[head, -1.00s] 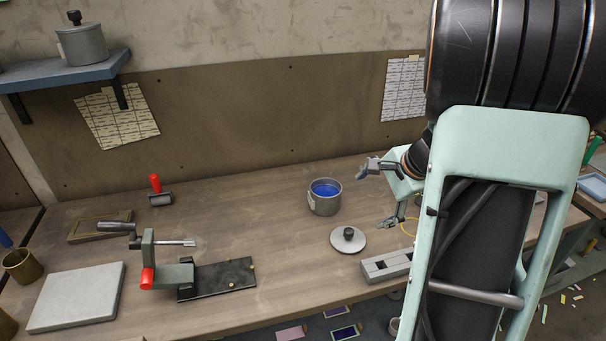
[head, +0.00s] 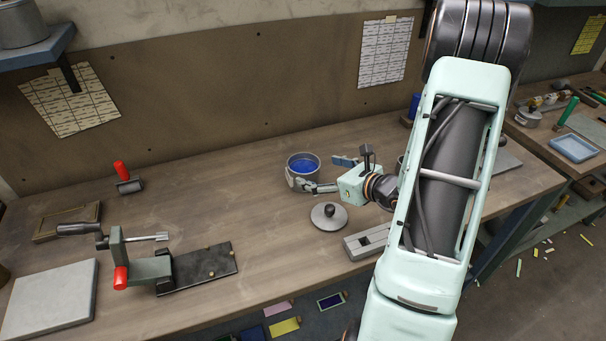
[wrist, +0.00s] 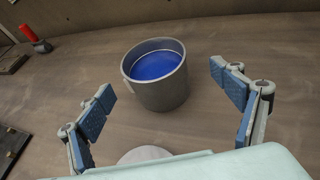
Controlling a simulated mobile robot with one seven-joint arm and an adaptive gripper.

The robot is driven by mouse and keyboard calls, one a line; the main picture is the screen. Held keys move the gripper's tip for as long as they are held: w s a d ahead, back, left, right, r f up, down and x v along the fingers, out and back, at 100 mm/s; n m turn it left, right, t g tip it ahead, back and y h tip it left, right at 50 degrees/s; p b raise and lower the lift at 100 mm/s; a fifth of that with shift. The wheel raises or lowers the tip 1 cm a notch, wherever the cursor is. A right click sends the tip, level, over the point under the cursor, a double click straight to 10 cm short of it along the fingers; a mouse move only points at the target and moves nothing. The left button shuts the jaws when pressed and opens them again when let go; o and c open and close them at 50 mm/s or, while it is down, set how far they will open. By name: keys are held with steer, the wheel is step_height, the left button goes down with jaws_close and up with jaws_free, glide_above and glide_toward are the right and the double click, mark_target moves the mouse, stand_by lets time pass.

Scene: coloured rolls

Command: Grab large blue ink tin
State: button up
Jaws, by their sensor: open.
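The blue ink tin (head: 303,172) is an open grey metal can with blue ink inside, upright on the wooden bench. In the wrist view the tin (wrist: 160,88) stands ahead of my gripper, roughly between the lines of the two fingers. My gripper (head: 333,174) is open and empty, just right of the tin in the head view. Its blue-padded fingers (wrist: 172,97) are spread wide in the wrist view. In the head view one finger overlaps the tin's lower right side; I cannot tell whether it touches.
A round grey lid with a dark knob (head: 328,214) lies in front of the tin. A grey slotted block (head: 368,241) lies to its right. A red-handled roller (head: 127,178) and a cranked clamp (head: 140,262) stand at left. The bench (head: 230,190) left of the tin is clear.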

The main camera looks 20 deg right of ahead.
mark_target(298, 165)
steer(key=x, duration=0.6)
steer(key=shift+w+a+p, duration=0.1)
steer(key=shift+a+p, duration=0.3)
steer(key=shift+c, duration=0.3)
steer(key=c, duration=1.5)
steer(key=shift+r, duration=0.15)
steer(key=shift+r, duration=0.65)
steer(key=s+r, duration=0.1)
steer(key=r, duration=0.1)
steer(key=s+r, duration=0.3)
steer(key=r, duration=0.2)
steer(key=shift+s+a+r, duration=0.1)
steer(key=shift+s+a, duration=0.05)
steer(key=shift+s, duration=0.1)
steer(key=s+a+r+b, duration=0.1)
steer(key=s+r+b, duration=0.3)
steer(key=s, duration=0.5)
steer(key=shift+s+b, duration=0.2)
steer(key=shift+b, duration=0.4)
